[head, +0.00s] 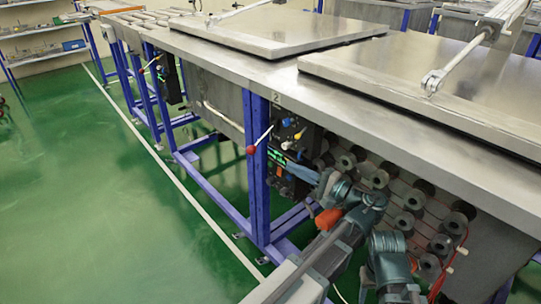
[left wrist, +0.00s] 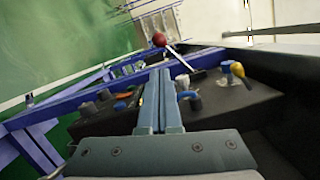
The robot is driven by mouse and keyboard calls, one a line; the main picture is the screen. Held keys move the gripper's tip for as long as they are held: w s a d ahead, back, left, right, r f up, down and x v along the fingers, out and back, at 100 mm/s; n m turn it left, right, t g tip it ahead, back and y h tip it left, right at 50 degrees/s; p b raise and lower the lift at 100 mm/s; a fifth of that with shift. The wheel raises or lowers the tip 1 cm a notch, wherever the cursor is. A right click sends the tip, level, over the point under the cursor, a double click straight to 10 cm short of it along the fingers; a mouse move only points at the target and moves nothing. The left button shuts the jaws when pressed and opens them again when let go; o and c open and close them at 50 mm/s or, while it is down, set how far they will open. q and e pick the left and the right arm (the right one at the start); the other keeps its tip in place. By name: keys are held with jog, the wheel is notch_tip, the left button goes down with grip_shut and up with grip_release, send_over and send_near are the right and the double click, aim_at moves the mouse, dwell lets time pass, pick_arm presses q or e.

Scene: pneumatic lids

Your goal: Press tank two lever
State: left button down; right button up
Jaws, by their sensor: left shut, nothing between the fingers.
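The tank two lever (head: 261,138) has a thin metal rod and a red ball knob (head: 252,149). It sticks out to the left from beside the blue post under the "2" label (head: 276,97). In the left wrist view the red knob (left wrist: 158,39) and rod (left wrist: 179,57) show just beyond my fingertips. My left gripper (head: 290,166) is shut and empty, to the right of and slightly below the knob in the head view. Its closed fingers (left wrist: 160,72) point toward the lever in the wrist view, with no contact visible. My right gripper is not in view.
A dark control panel (left wrist: 225,98) with a yellow knob (left wrist: 237,69) and other knobs lies beside my fingers. A blue post (head: 257,180) stands by the lever. Another red-knobbed lever (head: 150,64) is farther back. Metal lids (head: 440,85) lie above; green floor (head: 110,210) is open at left.

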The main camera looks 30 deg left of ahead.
aim_at(262, 138)
pick_arm(q)
jog(key=x, duration=1)
dwell(0.3)
jog(key=shift+s+r+m+p, duration=0.2)
jog(key=shift+r+m+p, duration=0.05)
jog(key=shift+m+p, duration=0.15)
jog(key=shift+s+a+r+m, duration=0.1)
jog(key=shift+r+m, duration=0.05)
jog(key=shift+m, duration=0.15)
notch_tip(262, 138, up, 7)
jog(key=s+m+t+y+p, duration=0.1)
jog(key=m+p, duration=0.3)
jog(key=m, duration=0.5)
jog(key=shift+s+a+t, duration=0.25)
jog(key=shift+a+t, duration=0.05)
jog(key=shift+t, duration=0.2)
